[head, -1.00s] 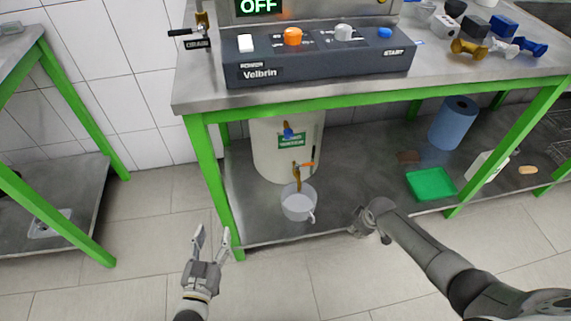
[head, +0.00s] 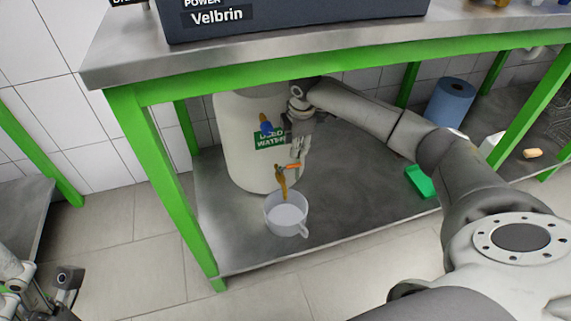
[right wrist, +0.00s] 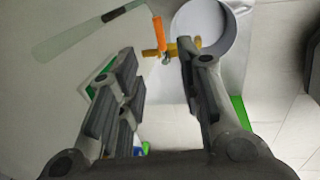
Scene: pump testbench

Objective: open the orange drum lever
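The pale drum (head: 235,150) stands on the lower shelf, with a brass tap (head: 281,183) low on its front. The orange lever (head: 293,166) sits on top of this tap and also shows in the right wrist view (right wrist: 157,32). A white cup (head: 286,218) stands under the spout. My right gripper (head: 298,152) points down just above the lever. In the right wrist view its fingers (right wrist: 158,54) are apart with nothing between them, and the lever lies just beyond the tips. My left gripper (head: 40,290) is at the lower left edge, partly cut off.
The green-framed tabletop (head: 300,45) is above. Bare shelf lies around the cup.

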